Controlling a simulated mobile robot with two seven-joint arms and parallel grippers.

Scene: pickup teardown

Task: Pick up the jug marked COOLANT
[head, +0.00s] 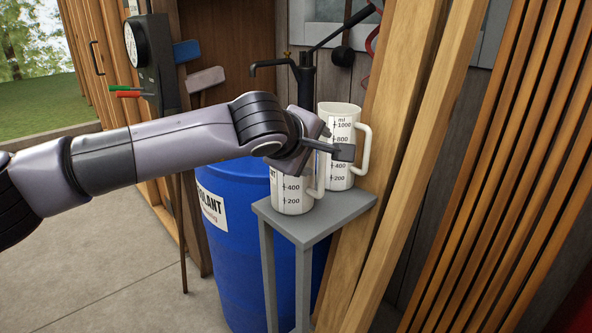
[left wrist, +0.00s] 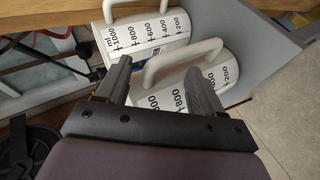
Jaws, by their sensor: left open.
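Two white jugs with black ml scales stand upright on a small grey stand (head: 350,208). The front jug (head: 291,192) is partly hidden behind my left gripper; the letters NT show at its label's left edge. The back jug (head: 341,122) stands close behind it to the right, and any name on it is out of sight. My left gripper (head: 334,149) is open over the front jug's handle side. In the left wrist view the front jug (left wrist: 222,72) lies just beyond the open fingers, its handle near the fingertips. The back jug (left wrist: 150,37) lies farther up. Contact cannot be told.
A blue barrel (head: 232,262) with a label ending in OLANT stands beside the stand. A dark hand pump (head: 306,75) rises behind the jugs. Slanted wooden posts (head: 395,150) stand close on the right. Concrete floor (head: 110,240) is clear at left.

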